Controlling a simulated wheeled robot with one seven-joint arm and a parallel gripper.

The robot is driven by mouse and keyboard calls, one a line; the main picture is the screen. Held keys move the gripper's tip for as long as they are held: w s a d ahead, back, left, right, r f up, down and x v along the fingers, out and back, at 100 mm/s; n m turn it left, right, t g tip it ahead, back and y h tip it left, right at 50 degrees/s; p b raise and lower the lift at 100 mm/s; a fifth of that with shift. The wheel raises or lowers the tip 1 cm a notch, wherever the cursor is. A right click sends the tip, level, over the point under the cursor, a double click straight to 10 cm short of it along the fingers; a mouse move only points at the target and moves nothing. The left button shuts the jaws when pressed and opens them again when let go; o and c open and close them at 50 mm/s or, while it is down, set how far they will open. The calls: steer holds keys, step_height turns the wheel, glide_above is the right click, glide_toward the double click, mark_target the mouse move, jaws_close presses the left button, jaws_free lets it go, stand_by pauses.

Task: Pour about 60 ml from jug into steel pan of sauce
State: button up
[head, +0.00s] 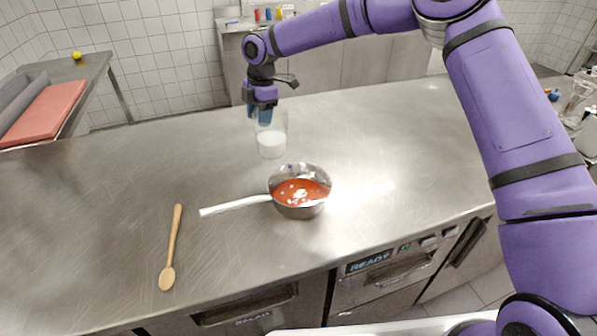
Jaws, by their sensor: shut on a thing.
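A clear jug (272,146) with white liquid in its lower part stands upright behind the pan, slightly to the left. My gripper (262,113) reaches down from above and is shut on the jug's upper part. I cannot tell whether the jug's base touches the counter. The steel pan (317,206) sits on the counter in front of the jug, its pale handle (235,205) pointing left. The pan holds red sauce (292,190) with white patches on its surface. The jug and pan are apart.
A wooden spoon (172,250) lies on the steel counter (90,215) left of the pan. The counter around them is mostly clear. A red board (42,112) and a yellow fruit (76,55) are on a side table. Bottles and jars stand at the far right.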

mark_target(281, 136)
steer(key=shift+s+d, duration=0.1)
steer(key=shift+s+d+r+t+y, duration=0.1)
steer(key=shift+s+d+t+y, duration=0.3)
steer(key=shift+s+t+y, duration=0.3)
steer(key=s+d+r+t+y, duration=0.1)
steer(key=s+t, duration=0.1)
steer(key=s+d+t+y, duration=0.1)
steer(key=s+t+y, duration=0.1)
steer(key=t, duration=0.1)
steer(key=s+d+r+t+y, duration=0.1)
steer(key=s+d+t, duration=0.1)
steer(key=shift+s+r+n+y+p, duration=0.3)
steer(key=shift+n, duration=0.1)
steer(key=shift+w+d+r+t, duration=0.1)
steer(key=shift+w+t, duration=0.05)
steer(key=shift+t, duration=0.15)
steer(key=shift+s+d+t+y, duration=0.2)
steer(key=shift+s+t+y, duration=0.2)
steer(key=shift+t, duration=0.1)
steer(key=shift+d+p, duration=0.1)
steer(key=shift+p, duration=0.6)
stand_by(0.7)
